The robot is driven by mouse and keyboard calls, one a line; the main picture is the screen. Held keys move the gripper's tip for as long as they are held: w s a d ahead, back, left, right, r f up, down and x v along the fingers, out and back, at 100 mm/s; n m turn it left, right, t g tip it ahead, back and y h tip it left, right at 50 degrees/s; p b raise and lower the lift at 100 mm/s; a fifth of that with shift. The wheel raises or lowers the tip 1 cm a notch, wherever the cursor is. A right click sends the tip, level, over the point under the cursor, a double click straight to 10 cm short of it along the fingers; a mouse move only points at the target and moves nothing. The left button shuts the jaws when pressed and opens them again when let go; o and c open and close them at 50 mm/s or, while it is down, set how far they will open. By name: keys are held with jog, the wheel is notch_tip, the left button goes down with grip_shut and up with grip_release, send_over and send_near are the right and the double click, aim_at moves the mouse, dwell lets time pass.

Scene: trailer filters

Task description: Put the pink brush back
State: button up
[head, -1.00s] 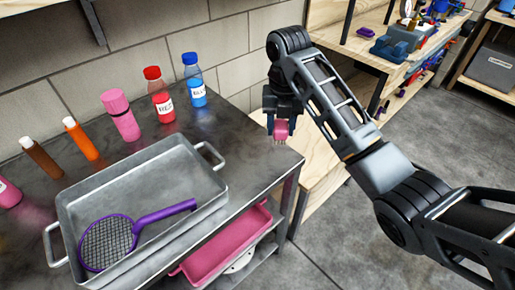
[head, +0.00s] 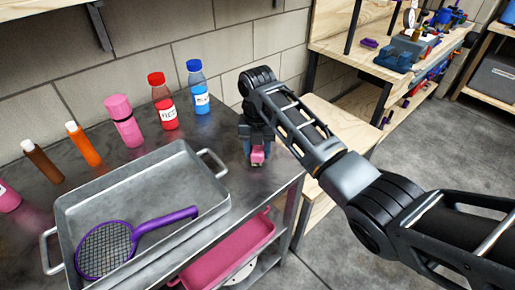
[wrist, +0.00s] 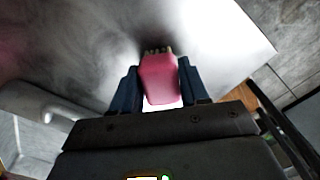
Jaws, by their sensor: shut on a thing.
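The pink brush (head: 258,154) is in my gripper (head: 257,156), over the right end of the dark metal table (head: 215,139), right of the grey tray. In the wrist view the pink brush (wrist: 159,78) sits between the two blue fingers of my gripper (wrist: 157,85), with its short pale bristles pointing away from the gripper toward the tabletop (wrist: 215,45). The bristle tips are close to the surface; I cannot tell whether they touch it.
A grey metal tray (head: 68,212) holds a purple racket-shaped strainer (head: 110,247). Behind it stand a blue-capped bottle (head: 199,88), a red bottle (head: 163,103), a pink bottle (head: 124,121) and orange and brown tubes. A pink tray (head: 225,255) is on the shelf below. Wooden shelving (head: 340,125) stands right.

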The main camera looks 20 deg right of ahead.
aim_at(258, 147)
jog(key=shift+f, duration=0.2)
jog(key=o, duration=1)
jog(key=shift+r, duration=0.1)
notch_tip(258, 147, up, 12)
jog(key=shift+r+p, duration=0.15)
jog(key=shift+p, duration=0.4)
